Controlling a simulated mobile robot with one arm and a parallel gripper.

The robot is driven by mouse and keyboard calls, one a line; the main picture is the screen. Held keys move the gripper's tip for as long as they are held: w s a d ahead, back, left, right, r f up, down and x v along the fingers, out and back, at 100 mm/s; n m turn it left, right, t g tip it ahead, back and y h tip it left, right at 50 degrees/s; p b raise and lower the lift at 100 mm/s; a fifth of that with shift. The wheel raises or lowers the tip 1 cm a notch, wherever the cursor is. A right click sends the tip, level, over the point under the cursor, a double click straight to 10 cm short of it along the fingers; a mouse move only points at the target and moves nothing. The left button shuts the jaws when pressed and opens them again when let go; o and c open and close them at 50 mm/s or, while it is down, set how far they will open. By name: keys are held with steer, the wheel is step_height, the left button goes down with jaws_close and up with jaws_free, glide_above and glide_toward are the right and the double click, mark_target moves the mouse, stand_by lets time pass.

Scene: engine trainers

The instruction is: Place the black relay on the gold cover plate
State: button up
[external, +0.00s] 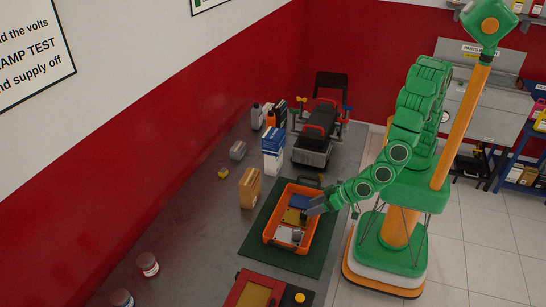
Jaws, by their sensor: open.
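An orange tray (269,228) lies on a dark green mat (258,216) on the grey bench. A gold plate (291,216) lies inside the tray, near its middle. It looks like the gold cover plate. My gripper (307,214) reaches over the tray's right side, just right of the gold plate, and is open. A small dark shape shows by its fingertips, but I cannot tell whether it is the black relay or part of the gripper. I cannot make out the black relay for certain anywhere.
The tray also holds a blue piece (299,201), a pale block (283,234) and a grey round part (297,235). A tan box (249,188) and a blue-white box (272,150) stand behind the tray. A red-framed unit (255,292) is in front.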

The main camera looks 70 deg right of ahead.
steer(key=w+d+r+g+y, duration=0.3)
steer(key=w+d+r+g, duration=0.15)
steer(key=r, duration=0.25)
steer(key=s+d+r+n+g, duration=0.1)
steer(key=d+r, duration=0.2)
steer(key=d, duration=0.4)
steer(key=s+d+r+n+g, duration=0.1)
steer(key=s+d+r, duration=0.15)
steer(key=d, duration=0.45)
steer(key=s+d+r+g+h, duration=0.1)
steer(key=s+d, duration=0.5)
steer(key=d, duration=0.4)
steer(key=s+d+r+m+g+h, duration=0.1)
steer(key=s+d+g+h, duration=0.1)
steer(key=s+d, duration=0.4)
steer(key=s+d+r+g+h, duration=0.2)
steer(key=s+d, duration=0.4)
steer(key=d, duration=0.8)
steer(key=shift+s+d+m, duration=0.15)
steer(key=shift+s+m, duration=0.15)
steer(key=shift+s, duration=0.1)
